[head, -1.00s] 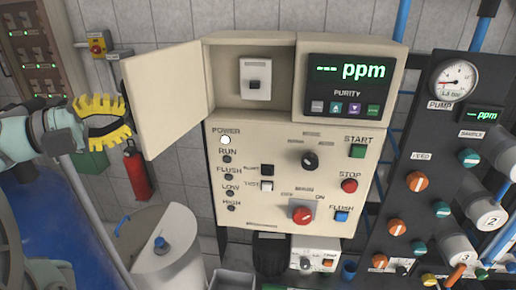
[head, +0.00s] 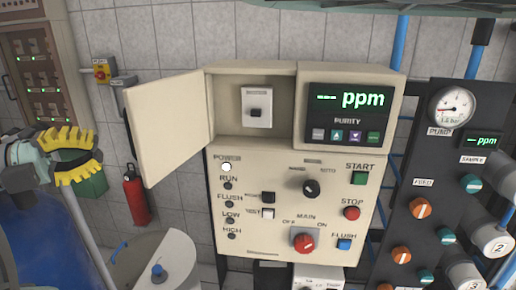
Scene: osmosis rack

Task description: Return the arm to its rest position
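My gripper (head: 95,148) is at the left edge of the head view, with yellow toothed fingers and a pale teal wrist. It is left of the open cabinet door and clear of the control panel (head: 282,240). Nothing shows between its fingers. Most of my arm is out of view.
The open cream door (head: 168,127) projects left from the cabinet. A blue tank (head: 40,240) fills the lower left. A dark valve board (head: 445,200) stands right.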

